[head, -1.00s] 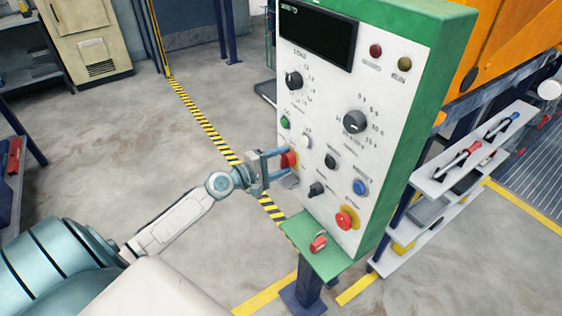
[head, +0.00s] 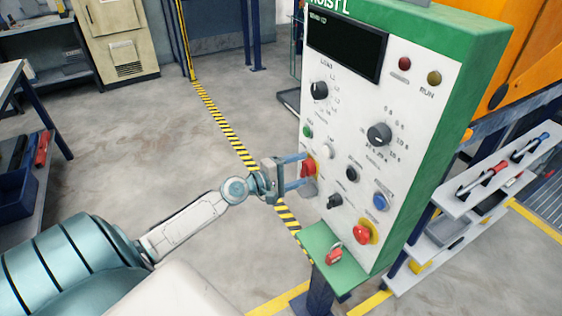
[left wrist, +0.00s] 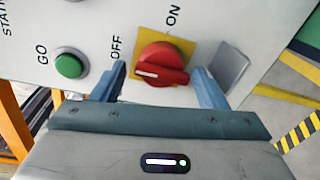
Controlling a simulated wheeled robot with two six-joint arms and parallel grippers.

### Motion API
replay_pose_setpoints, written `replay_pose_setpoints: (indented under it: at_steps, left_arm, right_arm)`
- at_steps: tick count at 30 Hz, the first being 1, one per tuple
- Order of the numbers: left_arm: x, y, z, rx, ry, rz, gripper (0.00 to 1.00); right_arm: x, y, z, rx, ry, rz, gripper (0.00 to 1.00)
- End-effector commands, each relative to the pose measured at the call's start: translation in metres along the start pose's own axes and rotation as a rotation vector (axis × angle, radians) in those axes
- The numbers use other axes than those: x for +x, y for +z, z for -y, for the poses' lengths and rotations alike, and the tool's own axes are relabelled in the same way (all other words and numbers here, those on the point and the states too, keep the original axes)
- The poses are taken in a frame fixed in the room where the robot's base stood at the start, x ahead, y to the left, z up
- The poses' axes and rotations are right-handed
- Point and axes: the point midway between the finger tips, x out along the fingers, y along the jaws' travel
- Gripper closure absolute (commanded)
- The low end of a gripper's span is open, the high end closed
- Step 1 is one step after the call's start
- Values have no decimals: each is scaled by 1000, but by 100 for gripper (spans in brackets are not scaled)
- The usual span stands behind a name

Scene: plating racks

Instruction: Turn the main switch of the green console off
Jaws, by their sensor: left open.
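The green console (head: 440,130) has a white front panel. Its main switch (head: 309,167) is a red rotary knob at the panel's left edge; in the left wrist view the red knob (left wrist: 168,66) sits on a yellow plate with OFF printed to the left and ON above. The knob's white mark points left, roughly to the OFF side. My left gripper (head: 297,172) is open, with one finger on each side of the knob; it also shows in the left wrist view (left wrist: 160,88). I cannot tell whether the fingers touch it. My right gripper is out of view.
A green GO button (left wrist: 69,65) lies beside the switch. The panel also carries a red mushroom button (head: 363,232), a blue button (head: 381,202) and several black knobs. A small red item (head: 334,254) rests on the green ledge. A tool shelf (head: 480,195) stands to the right.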

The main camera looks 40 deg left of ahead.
Motion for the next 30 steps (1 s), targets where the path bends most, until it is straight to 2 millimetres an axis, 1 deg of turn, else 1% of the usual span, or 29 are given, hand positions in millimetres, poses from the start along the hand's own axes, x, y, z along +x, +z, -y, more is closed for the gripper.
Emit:
replay_pose_setpoints:
  at_steps: [1, 6, 11, 18, 28, 29, 30]
  left_arm:
    - [-6, 0, 4, 4, -5, 1, 33]
    - [-29, -1, 5, 4, -5, 2, 33]
    - [-46, 0, 5, 3, -6, 3, 33]
    - [-59, -5, 4, 10, -1, -3, 33]
    - [-70, 1, 5, 3, -5, 5, 33]
    - [-75, 0, -1, 4, -8, -4, 33]
    - [-79, -1, -1, 5, -10, -11, 33]
  right_arm:
    - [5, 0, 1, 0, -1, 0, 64]
    - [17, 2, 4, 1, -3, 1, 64]
    - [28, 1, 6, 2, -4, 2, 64]
    - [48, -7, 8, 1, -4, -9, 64]
    - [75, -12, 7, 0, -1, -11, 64]
    - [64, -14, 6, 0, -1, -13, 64]
    - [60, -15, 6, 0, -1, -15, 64]
